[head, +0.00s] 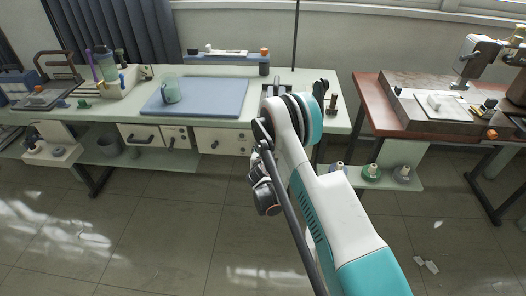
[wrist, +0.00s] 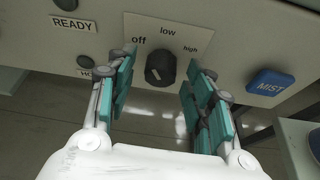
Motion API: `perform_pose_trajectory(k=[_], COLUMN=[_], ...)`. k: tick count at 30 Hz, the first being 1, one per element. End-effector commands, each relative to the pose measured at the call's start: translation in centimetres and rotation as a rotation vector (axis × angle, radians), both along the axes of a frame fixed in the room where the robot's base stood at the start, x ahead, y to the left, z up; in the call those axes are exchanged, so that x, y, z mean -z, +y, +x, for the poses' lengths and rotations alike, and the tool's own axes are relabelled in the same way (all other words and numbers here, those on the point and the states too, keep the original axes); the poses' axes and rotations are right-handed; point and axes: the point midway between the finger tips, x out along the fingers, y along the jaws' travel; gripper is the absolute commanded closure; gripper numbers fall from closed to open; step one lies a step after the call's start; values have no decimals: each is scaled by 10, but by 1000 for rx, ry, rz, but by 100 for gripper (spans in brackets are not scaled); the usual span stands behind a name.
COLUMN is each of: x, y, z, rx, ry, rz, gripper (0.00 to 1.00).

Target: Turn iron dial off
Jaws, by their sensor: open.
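The black iron dial (wrist: 160,68) is on a pale panel in the wrist view, with the printed labels off at its upper left, low above it and high at its upper right. A small light mark shows on the dial's lower face; I cannot tell which label it stands for. My gripper (wrist: 161,82) is open, with one teal-padded finger on each side of the dial. The fingers look apart from the dial, though contact is hard to judge. In the head view my arm hides the dial and the fingers.
A blue MIST button (wrist: 268,83) is right of the dial, and a READY label (wrist: 74,24) is left. A brown table (head: 368,99) stands right; the floor in front is mostly clear.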

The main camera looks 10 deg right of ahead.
Motion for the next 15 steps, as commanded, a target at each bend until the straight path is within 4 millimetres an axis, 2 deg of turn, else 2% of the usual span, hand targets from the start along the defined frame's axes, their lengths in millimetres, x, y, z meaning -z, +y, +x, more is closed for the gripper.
perform_pose_trajectory(k=[2,6,8,15], x=[0,0,0,0], y=[0,0,0,0], z=[0,0,0,0], rx=[0,0,0,0], ry=[0,0,0,2], rz=[0,0,0,-7], gripper=[52,84,96,96])
